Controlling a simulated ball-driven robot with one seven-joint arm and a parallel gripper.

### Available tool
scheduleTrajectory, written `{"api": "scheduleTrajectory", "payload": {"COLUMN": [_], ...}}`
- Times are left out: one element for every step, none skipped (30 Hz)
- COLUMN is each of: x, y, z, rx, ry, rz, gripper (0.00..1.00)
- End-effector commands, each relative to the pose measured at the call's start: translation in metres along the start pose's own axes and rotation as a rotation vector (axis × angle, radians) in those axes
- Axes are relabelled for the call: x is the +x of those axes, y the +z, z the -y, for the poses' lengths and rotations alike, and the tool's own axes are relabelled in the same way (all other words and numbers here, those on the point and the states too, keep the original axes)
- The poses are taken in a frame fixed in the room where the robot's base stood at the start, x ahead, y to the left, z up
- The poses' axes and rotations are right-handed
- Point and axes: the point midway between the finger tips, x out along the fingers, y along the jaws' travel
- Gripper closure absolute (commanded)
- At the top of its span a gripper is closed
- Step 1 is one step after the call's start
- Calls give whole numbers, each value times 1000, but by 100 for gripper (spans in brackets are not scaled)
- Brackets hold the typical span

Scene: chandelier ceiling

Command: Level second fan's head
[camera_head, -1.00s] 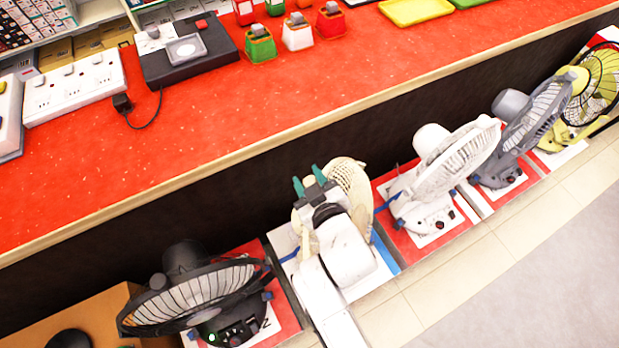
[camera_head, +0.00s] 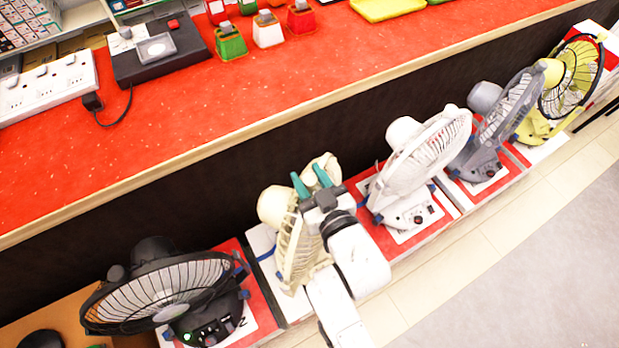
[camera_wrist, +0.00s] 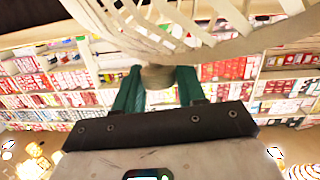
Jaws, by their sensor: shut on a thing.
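Second from the left in the row, the cream fan (camera_head: 296,245) stands on a white board by the counter's dark front. Its caged head is tilted, with the rounded housing (camera_head: 275,205) on the left. My gripper (camera_head: 311,176), with teal fingers, is at the upper right of this head and partly covers it. In the wrist view, my gripper (camera_wrist: 158,84) is shut on a cream stub (camera_wrist: 157,75) of the fan, with the slatted cage (camera_wrist: 150,30) just above. Which part the stub is, I cannot tell. My arm hides the lower right of the fan.
A black fan (camera_head: 160,290) stands close on the left. A white fan (camera_head: 425,155), a grey fan (camera_head: 505,110) and a yellow-green fan (camera_head: 570,85) stand to the right. The red counter (camera_head: 200,110) rises behind. Pale floor (camera_head: 500,290) is open at the lower right.

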Motion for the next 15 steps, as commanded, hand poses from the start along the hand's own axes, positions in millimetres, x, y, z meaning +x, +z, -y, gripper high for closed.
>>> {"api": "scheduleTrajectory", "payload": {"x": [-1,-1,-1,-1,-1,-1,-1,-1,-1,-1,-1,-1,-1,-1,-1], "y": [2,2,2,2,2,2,2,2,2,2,2,2,2,2,1], "z": [-2,-2,-2,-2,-2,-3,-3,-3,-2,-2,-2,-2,-2,-2,-2], "rx": [-3,-3,-3,-4,-4,-4,-4,-4,-4,-4,-4,-4,-3,-3,-3], "ry": [4,5,5,5,5,6,6,6,6,5,5,5,4,4,4], "rz": [5,6,6,6,6,6,6,6,6,5,5,5,5,4,4], "gripper": [100,100,100,100,100,57,55,52,48,45,42,40,40,40,40]}}
